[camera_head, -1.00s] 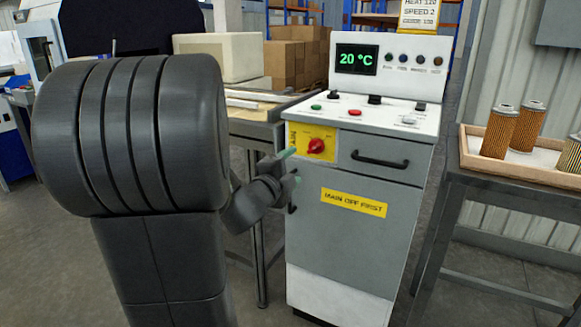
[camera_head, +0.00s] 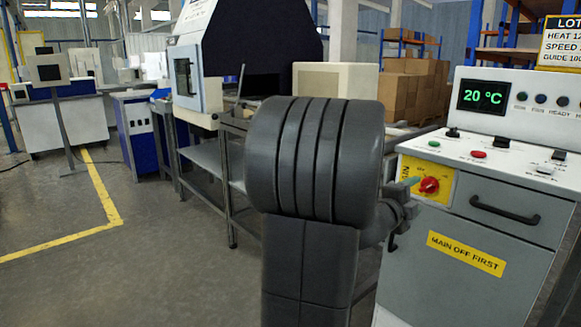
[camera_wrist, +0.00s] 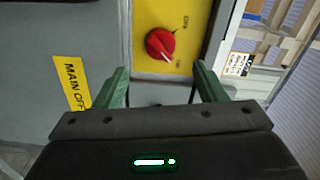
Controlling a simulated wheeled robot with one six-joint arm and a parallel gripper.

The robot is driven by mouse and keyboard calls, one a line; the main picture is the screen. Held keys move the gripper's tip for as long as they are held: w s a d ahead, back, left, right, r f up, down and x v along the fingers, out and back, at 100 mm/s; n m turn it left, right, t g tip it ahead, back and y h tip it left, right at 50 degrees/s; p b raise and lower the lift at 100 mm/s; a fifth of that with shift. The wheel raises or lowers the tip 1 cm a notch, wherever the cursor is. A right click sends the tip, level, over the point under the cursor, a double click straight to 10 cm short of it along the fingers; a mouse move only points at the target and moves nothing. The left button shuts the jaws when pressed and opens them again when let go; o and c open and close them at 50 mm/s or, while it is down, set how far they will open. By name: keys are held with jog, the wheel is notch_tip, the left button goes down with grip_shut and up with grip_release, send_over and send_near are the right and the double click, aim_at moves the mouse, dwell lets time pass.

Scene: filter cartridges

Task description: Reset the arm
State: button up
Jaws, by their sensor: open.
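My gripper (camera_wrist: 160,88) is open, its two green fingers apart and nothing between them. In the wrist view it faces the red rotary knob (camera_wrist: 160,43) on a yellow plate (camera_wrist: 185,15), with a gap to the knob. In the head view my gripper (camera_head: 408,190) is mostly hidden behind my arm, with one green fingertip showing close to the knob (camera_head: 429,185). The knob sits on the front of the grey machine cabinet (camera_head: 450,290), whose display (camera_head: 483,96) reads 20 °C.
A black drawer handle (camera_head: 505,212) juts from the cabinet right of the knob. A "MAIN OFF FIRST" label (camera_head: 466,253) is below. A bench (camera_head: 208,155) with a machine (camera_head: 190,70) stands left. Open floor (camera_head: 150,260) with a yellow line lies at far left.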

aim_at(425, 187)
jog(key=b+x, duration=0.1)
jog(key=x, duration=0.6)
jog(key=shift+w+d, duration=0.25)
jog(key=shift+d, duration=0.05)
jog(key=p+v, duration=0.2)
jog(key=v, duration=1.2)
jog(key=shift+n, duration=0.3)
jog(key=b+x, duration=0.1)
jog(key=x, duration=1.3)
jog(key=shift+r, duration=0.2)
jog(key=shift+r+n+p, duration=0.1)
jog(key=shift+n+p, duration=0.75)
jog(key=shift+n, duration=0.25)
jog(key=n+p, duration=0.5)
jog(key=n, duration=0.1)
jog(key=shift+a+n, duration=0.1)
jog(key=shift+n, duration=0.2)
jog(key=n+p, duration=0.5)
jog(key=shift+w+n, duration=0.1)
jog(key=shift+n, duration=0.2)
jog(key=shift+n+p, duration=1.25)
jog(key=shift+n, duration=0.25)
